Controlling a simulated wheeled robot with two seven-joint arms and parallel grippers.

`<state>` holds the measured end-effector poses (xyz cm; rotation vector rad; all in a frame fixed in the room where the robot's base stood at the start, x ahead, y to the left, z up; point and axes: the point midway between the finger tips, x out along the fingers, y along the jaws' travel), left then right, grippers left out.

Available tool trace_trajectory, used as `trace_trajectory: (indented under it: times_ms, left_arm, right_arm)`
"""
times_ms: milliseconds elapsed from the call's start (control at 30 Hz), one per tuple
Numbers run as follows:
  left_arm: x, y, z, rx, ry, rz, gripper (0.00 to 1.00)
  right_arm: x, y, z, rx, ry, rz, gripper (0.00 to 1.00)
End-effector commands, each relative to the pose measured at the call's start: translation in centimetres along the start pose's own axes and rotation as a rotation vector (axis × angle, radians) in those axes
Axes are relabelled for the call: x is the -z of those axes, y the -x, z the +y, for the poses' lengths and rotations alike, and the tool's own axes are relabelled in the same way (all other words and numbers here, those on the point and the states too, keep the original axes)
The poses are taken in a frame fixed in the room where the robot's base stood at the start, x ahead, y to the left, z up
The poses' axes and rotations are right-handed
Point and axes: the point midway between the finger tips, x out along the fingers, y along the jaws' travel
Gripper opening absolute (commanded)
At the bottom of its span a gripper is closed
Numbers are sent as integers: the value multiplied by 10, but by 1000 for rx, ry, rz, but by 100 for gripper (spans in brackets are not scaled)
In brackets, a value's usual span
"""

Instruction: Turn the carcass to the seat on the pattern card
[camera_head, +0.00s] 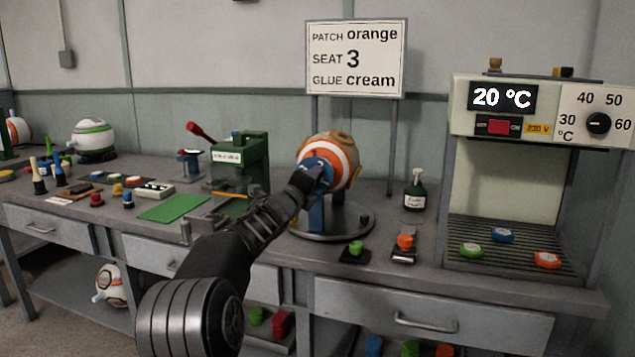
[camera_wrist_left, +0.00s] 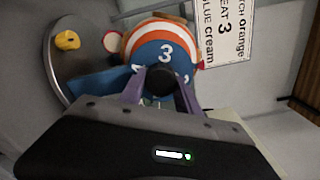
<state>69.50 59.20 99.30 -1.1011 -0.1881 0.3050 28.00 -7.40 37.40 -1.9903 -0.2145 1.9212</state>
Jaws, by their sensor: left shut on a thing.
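The carcass (camera_head: 345,150), a ball with orange, white and tan bands, sits on a blue stand (camera_head: 316,216) over a round grey plate (camera_head: 345,235). My left gripper (camera_head: 305,182) reaches its front left side. In the left wrist view, the purple fingers of my left gripper (camera_wrist_left: 160,92) are shut on a dark round knob (camera_wrist_left: 160,77) in front of the blue collar (camera_wrist_left: 146,52). The collar shows a white 3, with partly hidden marks below. The pattern card (camera_head: 356,58) reads patch orange, seat 3, glue cream. My right gripper is not in view.
A green press (camera_head: 245,163) stands left of the carcass. A dark bottle (camera_head: 415,190), a green piece (camera_head: 356,247) and an orange piece (camera_head: 405,241) are to the right. A heater showing 20 °C (camera_head: 503,97) holds three coloured patches on its rack (camera_head: 500,235).

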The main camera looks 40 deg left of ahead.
Motion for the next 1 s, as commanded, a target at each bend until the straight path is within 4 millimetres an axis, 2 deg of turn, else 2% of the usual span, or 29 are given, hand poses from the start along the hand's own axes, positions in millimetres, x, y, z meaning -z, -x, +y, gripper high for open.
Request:
trace_trajectory:
  times_ms: [300, 1000]
  left_arm:
    - [2, -1, 6, 1, -299, 2, 0]
    - [0, -1, 7, 1, -936, 3, 0]
  right_arm:
    - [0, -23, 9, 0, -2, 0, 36]
    - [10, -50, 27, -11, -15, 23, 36]
